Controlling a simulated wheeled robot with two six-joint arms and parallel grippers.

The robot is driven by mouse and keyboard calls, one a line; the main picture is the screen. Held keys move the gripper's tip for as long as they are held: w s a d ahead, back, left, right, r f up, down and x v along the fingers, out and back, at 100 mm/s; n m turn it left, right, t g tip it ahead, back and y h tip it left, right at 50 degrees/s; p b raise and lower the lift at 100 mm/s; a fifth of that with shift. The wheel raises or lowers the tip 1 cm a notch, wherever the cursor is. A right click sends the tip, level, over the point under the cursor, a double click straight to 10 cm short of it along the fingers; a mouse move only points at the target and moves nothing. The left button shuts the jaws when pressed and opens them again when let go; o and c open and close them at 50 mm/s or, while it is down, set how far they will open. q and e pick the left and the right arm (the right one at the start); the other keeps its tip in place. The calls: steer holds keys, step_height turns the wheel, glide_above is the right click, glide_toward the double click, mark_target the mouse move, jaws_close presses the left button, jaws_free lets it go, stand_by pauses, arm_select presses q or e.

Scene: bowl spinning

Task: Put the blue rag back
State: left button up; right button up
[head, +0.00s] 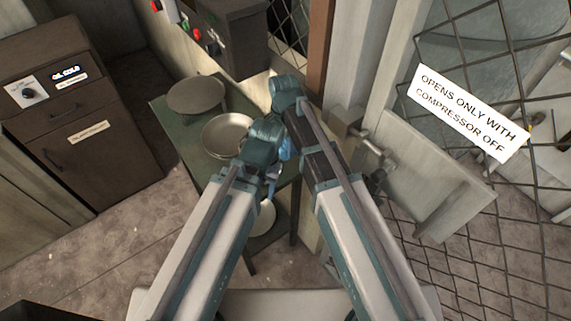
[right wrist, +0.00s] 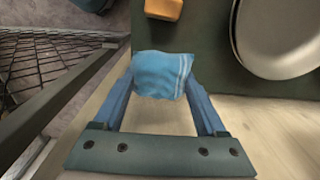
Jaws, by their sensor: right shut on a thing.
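The blue rag (right wrist: 163,75) is bunched up between the fingertips of my right gripper (right wrist: 160,85) in the right wrist view. It has pale stripes on its right side. My right gripper is shut on it, over the near edge of the green table (right wrist: 215,85). In the head view, a bit of blue at my right gripper (head: 286,148) shows between the two arms; I cannot tell rag from fingers there. My left gripper (head: 271,184) is mostly hidden behind its own wrist, and its opening cannot be made out.
An orange block (right wrist: 163,9) lies on the table. A wire mesh panel (head: 480,220) and an open grey door (head: 425,175) stand at right.

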mark_target(283, 144)
steer(key=shift+f+b, duration=3.8)
steer(key=shift+f, duration=0.55)
steer(key=shift+r, duration=0.1)
steer(key=o, duration=1.1)
steer(key=shift+o, duration=0.2)
step_height(283, 144, up, 12)
steer(key=p, duration=1.2)
steer(key=shift+r, duration=0.1)
